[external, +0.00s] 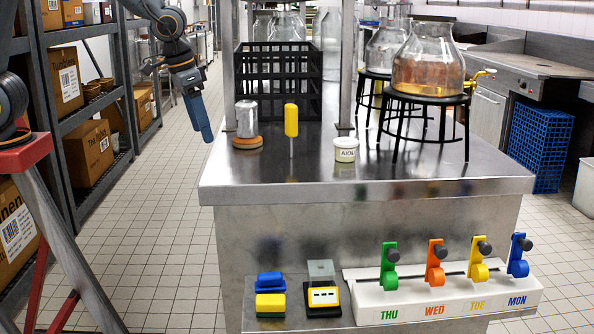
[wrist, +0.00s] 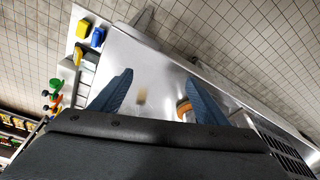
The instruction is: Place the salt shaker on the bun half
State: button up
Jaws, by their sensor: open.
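The salt shaker (external: 246,121), a clear cylinder with a grey top, stands upright on the bun half (external: 247,143), a flat orange-brown disc on the steel counter. My gripper (external: 207,138) is to the left of them, beyond the counter's left edge, pointing down with blue fingers. In the wrist view my gripper (wrist: 160,76) shows two spread fingers with nothing held between them. The bun half's orange edge (wrist: 184,108) shows beside the right finger there; I cannot clearly make out the shaker in that view.
A yellow-headed upright item (external: 291,121) and a small white labelled tub (external: 346,150) stand right of the shaker. A black crate (external: 280,85) is behind. Glass jars on black stands (external: 430,98) occupy the right. The counter's front strip is clear.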

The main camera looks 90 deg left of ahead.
jog(key=s+d+f+m+g+h, duration=0.1)
jog(key=s+d+f+m, duration=0.3)
jog(key=s+d, duration=0.7)
notch_tip(320, 180, down, 2)
jog(key=shift+s+f+m, duration=0.2)
jog(key=shift+s+m, duration=0.1)
jog(key=shift+s, duration=0.8)
